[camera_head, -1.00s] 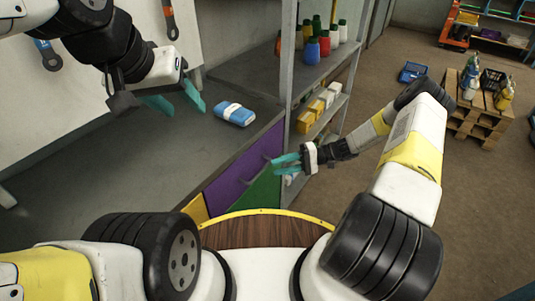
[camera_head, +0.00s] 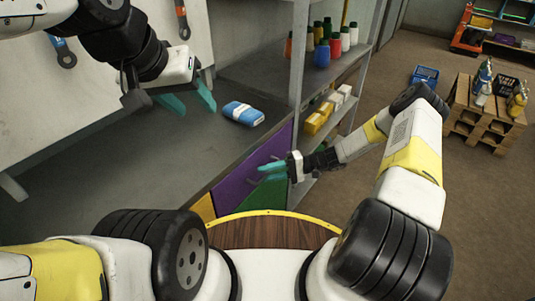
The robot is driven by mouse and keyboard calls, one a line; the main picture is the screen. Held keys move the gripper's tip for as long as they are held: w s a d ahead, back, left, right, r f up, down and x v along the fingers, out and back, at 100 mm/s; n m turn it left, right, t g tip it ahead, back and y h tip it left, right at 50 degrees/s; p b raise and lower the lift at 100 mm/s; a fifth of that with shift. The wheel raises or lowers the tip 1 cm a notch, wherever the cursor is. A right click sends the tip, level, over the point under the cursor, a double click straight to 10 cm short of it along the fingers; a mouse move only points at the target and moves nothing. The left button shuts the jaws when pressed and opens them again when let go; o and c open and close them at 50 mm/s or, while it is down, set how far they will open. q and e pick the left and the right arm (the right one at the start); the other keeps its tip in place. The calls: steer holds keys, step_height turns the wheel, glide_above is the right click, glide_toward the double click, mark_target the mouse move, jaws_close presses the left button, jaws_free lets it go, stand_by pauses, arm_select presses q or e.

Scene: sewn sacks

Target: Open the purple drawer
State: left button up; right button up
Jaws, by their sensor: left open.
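The purple drawer (camera_head: 236,181) is in the front of the grey workbench, between a yellow front and a green front, and it looks closed. My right gripper (camera_head: 268,172) is in front of the purple drawer's right part, its teal fingers pointing left. The fingers cover part of the drawer front. I cannot tell whether they touch the dark handle there or how far they are parted. My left gripper (camera_head: 190,103) is open and empty above the benchtop, well away from the drawer.
A blue and white pack (camera_head: 243,113) lies on the benchtop (camera_head: 110,165). A grey shelf rack with bottles (camera_head: 322,55) and yellow boxes (camera_head: 318,118) stands to the right. A wooden pallet stack (camera_head: 485,115) stands on the open floor further right.

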jaws_close()
stand_by(1.2)
